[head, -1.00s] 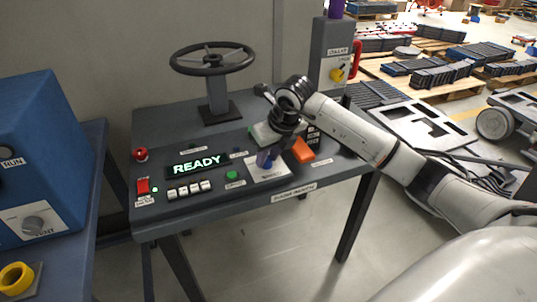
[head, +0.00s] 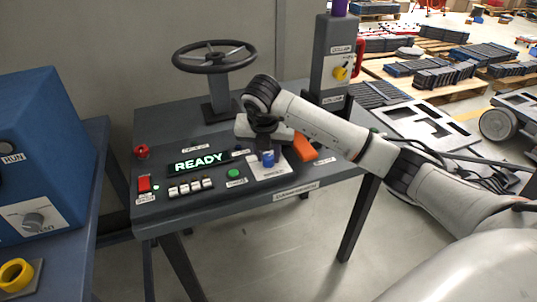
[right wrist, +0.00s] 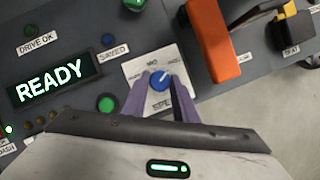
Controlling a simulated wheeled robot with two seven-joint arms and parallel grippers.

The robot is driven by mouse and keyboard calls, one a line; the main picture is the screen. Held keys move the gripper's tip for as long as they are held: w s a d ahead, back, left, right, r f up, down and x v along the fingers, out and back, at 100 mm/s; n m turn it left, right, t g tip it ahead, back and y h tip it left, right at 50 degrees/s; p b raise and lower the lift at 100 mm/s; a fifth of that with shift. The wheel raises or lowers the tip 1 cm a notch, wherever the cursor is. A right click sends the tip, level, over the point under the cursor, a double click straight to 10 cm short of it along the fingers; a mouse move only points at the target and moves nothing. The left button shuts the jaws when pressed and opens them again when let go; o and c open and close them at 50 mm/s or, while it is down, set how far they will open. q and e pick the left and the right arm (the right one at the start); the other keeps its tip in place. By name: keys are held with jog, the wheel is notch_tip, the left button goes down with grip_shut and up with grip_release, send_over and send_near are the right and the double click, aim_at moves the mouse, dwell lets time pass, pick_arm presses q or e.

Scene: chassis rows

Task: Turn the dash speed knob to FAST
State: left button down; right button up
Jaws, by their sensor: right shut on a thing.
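The blue speed knob (head: 268,159) sits on a white plate (head: 280,171) on the dash, right of the green button. In the right wrist view the knob (right wrist: 159,81) has a pale pointer mark aimed up and slightly right. The plate's small print is too blurred to read fully, and a finger covers part of it. My right gripper (right wrist: 160,84) points down over the plate, its two purple fingers closed on opposite sides of the knob. My left gripper is not in view.
A lit READY display (head: 202,162) and a green button (head: 236,173) lie left of the knob. An orange lever (head: 305,147) stands close to its right. A steering wheel (head: 214,58) rises behind. A blue cabinet (head: 40,150) stands at far left.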

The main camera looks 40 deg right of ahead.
dwell(0.3)
jog(key=o, duration=1.1)
jog(key=shift+r, duration=0.1)
jog(key=v, duration=1)
jog(key=shift+r, duration=0.1)
